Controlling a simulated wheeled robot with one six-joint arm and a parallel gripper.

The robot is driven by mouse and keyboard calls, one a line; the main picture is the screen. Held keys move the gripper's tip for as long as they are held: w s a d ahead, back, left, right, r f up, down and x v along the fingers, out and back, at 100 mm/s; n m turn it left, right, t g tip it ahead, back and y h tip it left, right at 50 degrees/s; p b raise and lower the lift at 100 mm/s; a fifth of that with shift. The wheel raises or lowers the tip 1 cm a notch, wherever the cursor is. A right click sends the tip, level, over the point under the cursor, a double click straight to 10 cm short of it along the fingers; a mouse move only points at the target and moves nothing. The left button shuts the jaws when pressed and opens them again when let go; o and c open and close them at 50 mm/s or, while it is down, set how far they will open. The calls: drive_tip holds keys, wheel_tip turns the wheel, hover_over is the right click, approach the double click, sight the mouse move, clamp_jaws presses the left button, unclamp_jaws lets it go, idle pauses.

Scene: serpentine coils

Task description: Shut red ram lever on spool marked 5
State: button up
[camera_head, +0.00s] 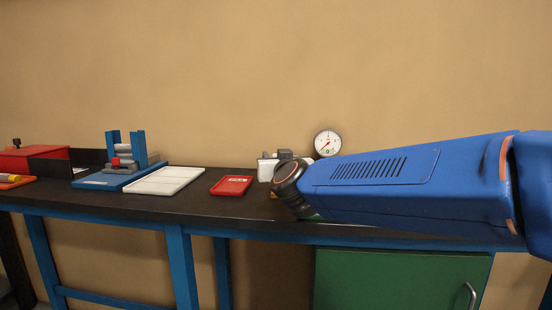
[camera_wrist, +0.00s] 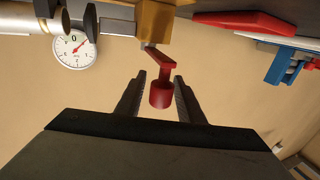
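In the wrist view a red lever (camera_wrist: 160,94) with a thick cylindrical end and a thin cranked arm joins a brass-coloured body (camera_wrist: 156,20) at the top. My gripper (camera_wrist: 160,76) is open. Its two dark fingers stand on either side of the red lever, with a visible gap on each side, the right one narrower. I cannot tell whether the lever lies at the same depth as the fingers. No number 5 shows on the body. In the head view my blue arm hides the lever and my gripper.
A dial gauge (camera_head: 327,143) stands beside the fitting and shows in the wrist view (camera_wrist: 73,50). A red tray (camera_head: 232,185), a white tray (camera_head: 166,181) and a blue fixture (camera_head: 123,160) stand to the left on the black bench top (camera_head: 190,203). A green cabinet (camera_head: 395,280) is below.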

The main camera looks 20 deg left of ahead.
clamp_jaws()
